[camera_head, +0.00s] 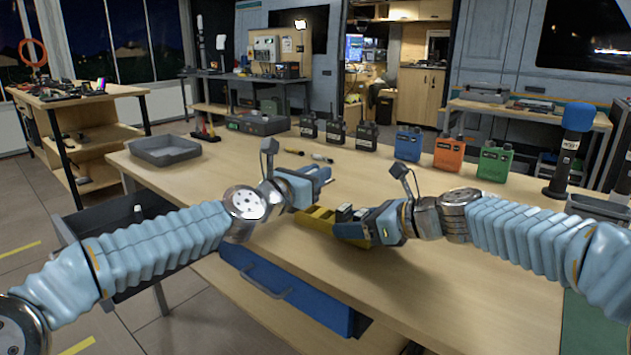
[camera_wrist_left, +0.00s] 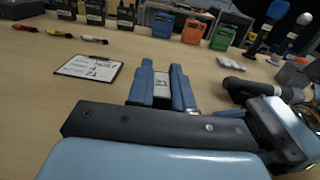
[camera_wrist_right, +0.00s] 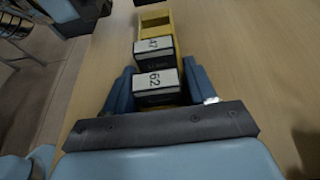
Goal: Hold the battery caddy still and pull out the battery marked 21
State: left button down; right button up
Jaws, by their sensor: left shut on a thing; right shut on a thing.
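The yellow battery caddy (camera_head: 318,215) lies on the workbench; it also shows in the right wrist view (camera_wrist_right: 174,26). Dark batteries with white labels stand in it: 47 (camera_wrist_right: 153,54) and, nearer, 62 (camera_wrist_right: 157,87). The compartment at its far end looks empty. My right gripper (camera_head: 350,228) is shut on the caddy, its fingers either side of battery 62 (camera_wrist_right: 160,88). My left gripper (camera_head: 324,174) is shut on a battery with a white label (camera_wrist_left: 162,88), above the bench and clear of the caddy. Its number looks like 21 but is small.
A clipboard (camera_wrist_left: 88,67) with handwriting lies on the bench beside several markers (camera_wrist_left: 60,34). Several radios and blue, orange and green packs (camera_head: 449,153) line the back. A grey tray (camera_head: 165,150) sits at the left. Bench space (camera_head: 470,290) at front right is clear.

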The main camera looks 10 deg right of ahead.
dwell(0.3)
jog(key=o, duration=1.1)
jog(key=shift+o, duration=0.2)
